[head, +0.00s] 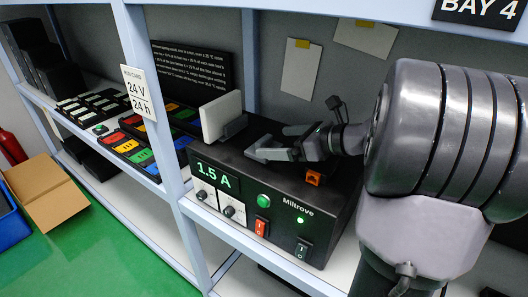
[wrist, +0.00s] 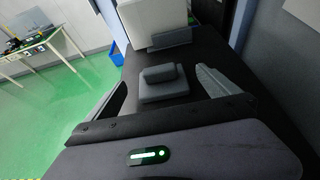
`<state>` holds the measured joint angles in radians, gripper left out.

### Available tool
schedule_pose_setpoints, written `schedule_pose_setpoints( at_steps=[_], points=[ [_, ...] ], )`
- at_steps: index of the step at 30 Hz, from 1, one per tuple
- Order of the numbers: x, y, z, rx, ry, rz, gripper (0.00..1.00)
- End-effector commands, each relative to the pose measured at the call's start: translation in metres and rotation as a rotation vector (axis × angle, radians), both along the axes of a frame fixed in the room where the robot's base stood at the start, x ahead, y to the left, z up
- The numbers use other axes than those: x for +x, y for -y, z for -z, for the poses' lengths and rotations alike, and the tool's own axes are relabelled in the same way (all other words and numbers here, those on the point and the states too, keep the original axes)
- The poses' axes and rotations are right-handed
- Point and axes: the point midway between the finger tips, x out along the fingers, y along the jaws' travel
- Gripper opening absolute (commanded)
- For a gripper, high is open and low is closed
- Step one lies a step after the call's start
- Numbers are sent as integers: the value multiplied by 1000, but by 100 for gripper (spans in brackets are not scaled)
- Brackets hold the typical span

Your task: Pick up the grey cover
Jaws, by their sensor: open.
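The grey cover (wrist: 164,84), a small flat block with a raised grip on top, sits on the dark top of the Milltrove unit (head: 278,205) in the wrist view. My gripper (head: 271,142) is open just above the unit's top. In the wrist view its fingers stand on either side of the cover, with visible gaps, and nothing is held. In the head view I cannot clearly tell the cover from the gripper fingers.
A white card (head: 221,116) stands upright in a grey holder on the unit, just beyond the cover. Shelf posts (head: 152,95) flank the unit. Coloured modules (head: 140,145) lie on the shelf to the left. An open cardboard box (head: 50,195) is on the floor.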

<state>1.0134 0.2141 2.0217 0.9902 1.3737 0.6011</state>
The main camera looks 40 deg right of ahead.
Motion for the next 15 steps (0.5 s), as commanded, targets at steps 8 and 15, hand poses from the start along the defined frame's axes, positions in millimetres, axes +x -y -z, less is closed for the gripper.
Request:
schedule_pose_setpoints(
  at_steps=[8,15],
  points=[
    [43,-16,21,0,0,-3,100],
    [45,-16,20,-1,0,-1,96]
  ],
)
